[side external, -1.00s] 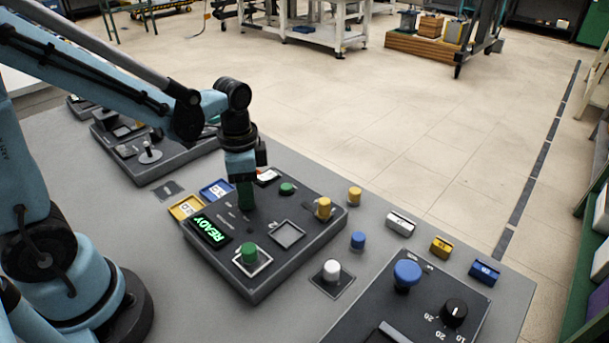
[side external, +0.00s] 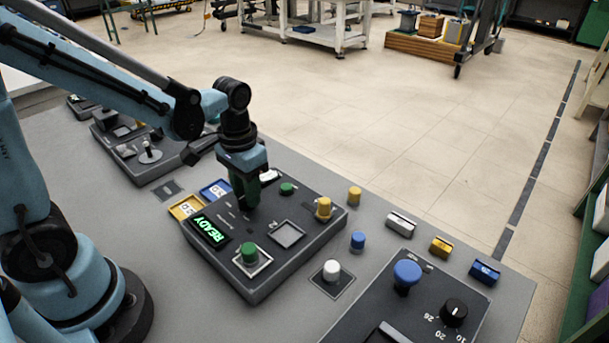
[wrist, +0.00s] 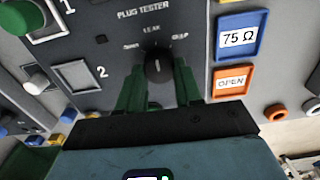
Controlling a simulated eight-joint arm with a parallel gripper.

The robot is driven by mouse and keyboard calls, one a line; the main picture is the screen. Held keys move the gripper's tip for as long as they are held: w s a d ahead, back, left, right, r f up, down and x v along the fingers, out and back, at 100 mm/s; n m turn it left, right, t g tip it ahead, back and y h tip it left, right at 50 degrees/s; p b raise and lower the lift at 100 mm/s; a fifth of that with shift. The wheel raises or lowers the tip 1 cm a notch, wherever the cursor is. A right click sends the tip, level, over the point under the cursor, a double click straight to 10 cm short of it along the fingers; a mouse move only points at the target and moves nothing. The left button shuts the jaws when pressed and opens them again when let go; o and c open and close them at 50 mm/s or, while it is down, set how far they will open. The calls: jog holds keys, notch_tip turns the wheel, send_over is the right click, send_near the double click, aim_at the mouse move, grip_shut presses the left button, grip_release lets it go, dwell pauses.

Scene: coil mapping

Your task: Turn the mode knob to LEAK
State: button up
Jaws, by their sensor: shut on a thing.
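The black mode knob (wrist: 158,68) is on the dark plug tester panel (wrist: 105,65), between my green gripper fingers (wrist: 159,78) in the wrist view. My gripper is shut on it. A pale line on the knob points roughly up, toward the LEAK label (wrist: 152,29). Another label is at the knob's left, too small to read surely, and one is at its right. In the side view my gripper (side external: 250,198) points down onto the panel box (side external: 298,262) and hides the knob.
A lit READY screen (side external: 210,231), a green button (side external: 249,252) and a yellow knob (side external: 324,207) are on the same box. Blue (wrist: 240,15) and orange (wrist: 214,81) tiles lie beside it. Another panel (side external: 360,310) with a blue button (side external: 407,271) is nearby.

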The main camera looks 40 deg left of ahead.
aim_at(242, 200)
dwell(0.4)
jog(key=o, duration=1)
jog(key=shift+o, duration=0.2)
notch_tip(242, 200, up, 12)
jog(key=s+f+t, duration=0.1)
jog(key=t, duration=0.1)
jog(key=f+t, duration=0.1)
jog(key=t, duration=0.1)
jog(key=s+d+f+t, duration=0.1)
jog(key=t, duration=0.2)
jog(key=shift+s+f, duration=0.1)
jog(key=shift+s, duration=0.25)
